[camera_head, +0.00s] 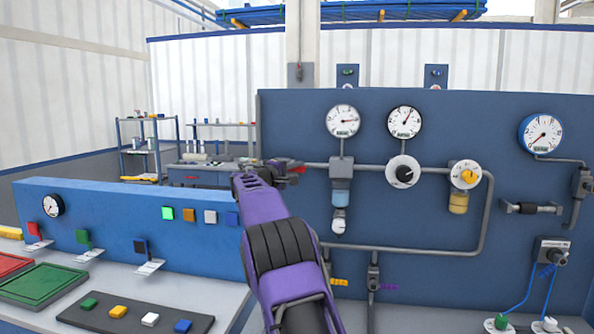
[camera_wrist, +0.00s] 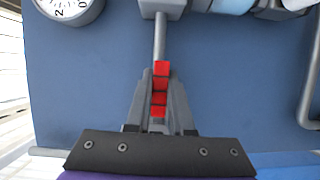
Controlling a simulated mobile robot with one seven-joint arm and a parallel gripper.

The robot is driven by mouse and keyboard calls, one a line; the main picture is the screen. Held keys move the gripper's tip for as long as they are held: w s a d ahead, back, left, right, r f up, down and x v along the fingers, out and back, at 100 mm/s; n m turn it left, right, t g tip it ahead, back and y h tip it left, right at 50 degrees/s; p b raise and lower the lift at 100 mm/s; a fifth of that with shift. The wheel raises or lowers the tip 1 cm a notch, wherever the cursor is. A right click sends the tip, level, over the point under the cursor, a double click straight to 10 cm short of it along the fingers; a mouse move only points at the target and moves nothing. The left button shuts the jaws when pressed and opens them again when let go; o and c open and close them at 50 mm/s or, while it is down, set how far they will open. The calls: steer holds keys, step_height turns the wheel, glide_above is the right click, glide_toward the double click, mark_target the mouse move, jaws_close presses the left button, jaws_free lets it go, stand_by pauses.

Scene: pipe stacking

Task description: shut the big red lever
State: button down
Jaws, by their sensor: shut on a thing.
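The red lever (camera_wrist: 160,84) lies between the two grey fingers of my gripper (camera_wrist: 160,76) in the wrist view. The fingers are shut on it, and it lines up with a grey pipe (camera_wrist: 160,38). In the head view, my gripper (camera_head: 283,169) is at the left part of the big blue panel, at the left end of a horizontal pipe. A small red part of the lever (camera_head: 299,169) shows there beside the fingers. My purple arm and the fingers hide the rest of the lever and its valve body.
The blue panel (camera_head: 450,120) carries dial gauges (camera_head: 342,120), pipes, a white round regulator (camera_head: 403,173) and a yellow one (camera_head: 465,174). A lower blue panel (camera_head: 110,215) with coloured switches stands at left. Behind it are shelves (camera_head: 140,145).

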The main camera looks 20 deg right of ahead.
steer(key=shift+a+f+m+y+b, duration=0.1)
steer(key=shift+f+m+y+b, duration=0.55)
steer(key=shift+m, duration=0.45)
steer(key=w+a+f+m+t+y+b, duration=0.1)
steer(key=w+a+f+m+y+b, duration=0.2)
steer(key=m+y, duration=0.3)
steer(key=shift+w+a+f+m+t, duration=0.25)
steer(key=shift+a+f+m, duration=0.55)
steer(key=shift+m, duration=1.7)
steer(key=shift+a+r+b, duration=0.15)
steer(key=shift+b, duration=0.15)
steer(key=c, duration=0.8)
jaws_free()
steer(key=shift+s, duration=0.15)
